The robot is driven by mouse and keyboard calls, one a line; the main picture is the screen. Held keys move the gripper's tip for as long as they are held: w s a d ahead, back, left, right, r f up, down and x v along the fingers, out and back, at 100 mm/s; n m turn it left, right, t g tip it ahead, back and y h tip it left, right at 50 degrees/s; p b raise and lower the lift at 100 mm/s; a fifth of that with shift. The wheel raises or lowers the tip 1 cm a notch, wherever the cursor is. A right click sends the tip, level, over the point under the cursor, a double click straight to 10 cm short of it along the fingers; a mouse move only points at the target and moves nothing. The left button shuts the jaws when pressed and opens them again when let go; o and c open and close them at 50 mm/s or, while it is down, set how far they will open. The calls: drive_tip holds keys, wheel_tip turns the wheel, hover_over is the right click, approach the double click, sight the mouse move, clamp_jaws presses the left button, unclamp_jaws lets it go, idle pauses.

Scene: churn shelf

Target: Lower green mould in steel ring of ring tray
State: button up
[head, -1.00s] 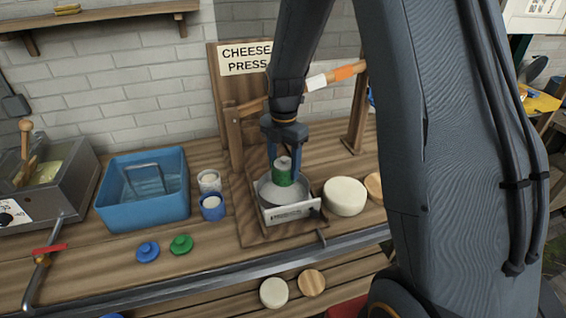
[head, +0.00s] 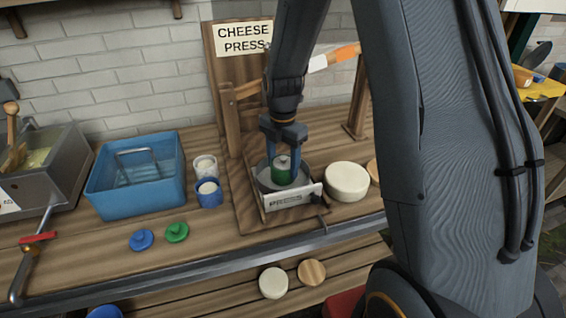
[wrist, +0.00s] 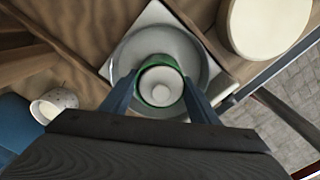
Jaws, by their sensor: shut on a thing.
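The green mould (head: 282,173), with a pale knobbed top, is upright between the fingers of my gripper (head: 283,160). The wrist view shows the mould (wrist: 161,88) with one blue finger on each side, shut on it. The grey steel ring (head: 265,178) surrounds the mould's lower part on the ring tray (head: 291,202), a pale square tray with a labelled front. In the wrist view the ring (wrist: 131,49) shows wide room around the mould. The mould's bottom edge is hidden, so I cannot tell whether it touches the tray.
A white cheese wheel (head: 346,181) lies right of the tray. White (head: 205,167) and blue (head: 208,192) moulds stand to the left, near a blue tub (head: 137,176). Blue (head: 141,240) and green (head: 177,232) lids lie in front. Wooden press posts (head: 232,120) stand behind.

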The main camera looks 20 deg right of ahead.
drive_tip(key=shift+f, duration=0.55)
idle(0.8)
drive_tip(key=o, duration=1.1)
